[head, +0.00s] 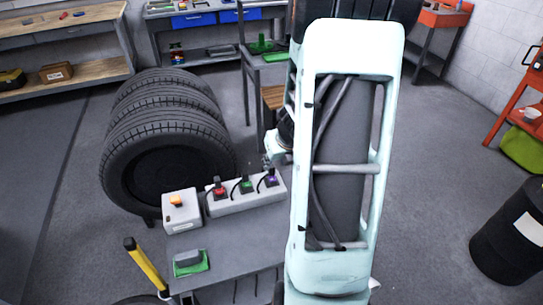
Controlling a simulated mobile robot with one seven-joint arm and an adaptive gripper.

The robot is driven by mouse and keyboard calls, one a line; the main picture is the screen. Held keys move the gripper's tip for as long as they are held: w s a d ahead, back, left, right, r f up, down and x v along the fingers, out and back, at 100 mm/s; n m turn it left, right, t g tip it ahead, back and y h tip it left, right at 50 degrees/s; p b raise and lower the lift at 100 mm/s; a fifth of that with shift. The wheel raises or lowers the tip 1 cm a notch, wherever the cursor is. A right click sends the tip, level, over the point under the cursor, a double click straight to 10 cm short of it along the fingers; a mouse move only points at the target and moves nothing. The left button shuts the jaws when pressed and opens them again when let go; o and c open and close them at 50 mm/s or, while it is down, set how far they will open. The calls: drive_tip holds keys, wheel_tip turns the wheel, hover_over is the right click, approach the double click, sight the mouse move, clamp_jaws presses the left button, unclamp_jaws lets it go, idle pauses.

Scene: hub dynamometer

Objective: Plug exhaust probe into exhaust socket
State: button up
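A long pale box (246,195) on the grey table carries a red plug (219,190), a green plug (246,185) and a purple plug (270,178), each with a black cable. I cannot tell from this view which of these, if any, is the exhaust probe or the exhaust socket. My gripper (271,161) shows only in a small part at the left edge of my pale arm, just behind the purple plug. Its fingers are too small and covered to tell if they are open or hold anything. My arm hides what lies to the right of the box.
A pale box with an orange button (177,201) stands left of the plugs. A grey block on a green base (189,261) and a yellow bar (146,268) are at the front. Large tyres (165,165) stand behind. A black drum (512,240) stands right, with open floor before it.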

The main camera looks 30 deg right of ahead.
sight(272, 167)
drive_tip(key=shift+b+x, duration=2.55)
drive_tip(key=shift+x, duration=1.85)
clamp_jaws()
drive_tip(key=shift+r+p, duration=0.65)
drive_tip(key=shift+d+r+p, duration=0.1)
drive_tip(key=shift+r+p, duration=2)
drive_tip(key=shift+r, duration=0.05)
